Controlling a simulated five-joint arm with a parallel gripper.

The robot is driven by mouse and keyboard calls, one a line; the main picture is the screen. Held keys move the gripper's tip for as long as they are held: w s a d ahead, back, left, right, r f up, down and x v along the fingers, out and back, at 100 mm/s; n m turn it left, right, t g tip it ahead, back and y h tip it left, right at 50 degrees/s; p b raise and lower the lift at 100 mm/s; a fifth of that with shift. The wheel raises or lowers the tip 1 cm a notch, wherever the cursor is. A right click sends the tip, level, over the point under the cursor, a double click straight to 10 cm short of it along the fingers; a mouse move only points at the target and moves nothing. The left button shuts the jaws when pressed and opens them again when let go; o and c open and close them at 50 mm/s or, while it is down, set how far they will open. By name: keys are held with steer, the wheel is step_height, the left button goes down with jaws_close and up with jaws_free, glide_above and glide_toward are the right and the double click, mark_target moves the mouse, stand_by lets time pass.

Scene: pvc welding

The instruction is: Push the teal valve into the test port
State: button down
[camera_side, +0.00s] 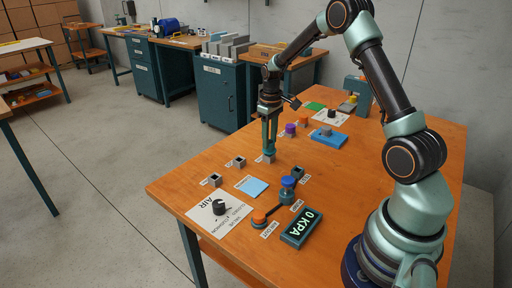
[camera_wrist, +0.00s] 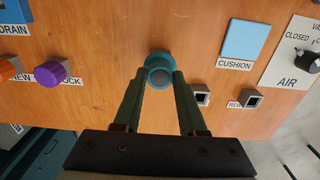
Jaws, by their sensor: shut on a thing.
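A teal fitting with a blue top (camera_side: 288,187) stands apart, nearer the front edge, beside a 0 KPA display (camera_side: 304,228). I cannot read which label marks the test port.
A blue cushion pad (camera_side: 252,187), an AIR panel with a black knob (camera_side: 219,208) and square sockets (camera_side: 215,180) lie toward the front left. An orange knob (camera_side: 260,217) is near the display. A purple knob (camera_side: 290,129) and blue drain block (camera_side: 327,138) stand behind.

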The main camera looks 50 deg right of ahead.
steer(key=shift+r, duration=0.1)
steer(key=shift+r, duration=1.3)
steer(key=s+a+r, duration=0.1)
steer(key=s+r, duration=0.4)
steer(key=s, duration=0.6)
steer(key=shift+s, duration=0.3)
steer(key=shift+f, duration=0.1)
steer(key=shift+f, duration=2.85)
steer(key=shift+f, duration=1.55)
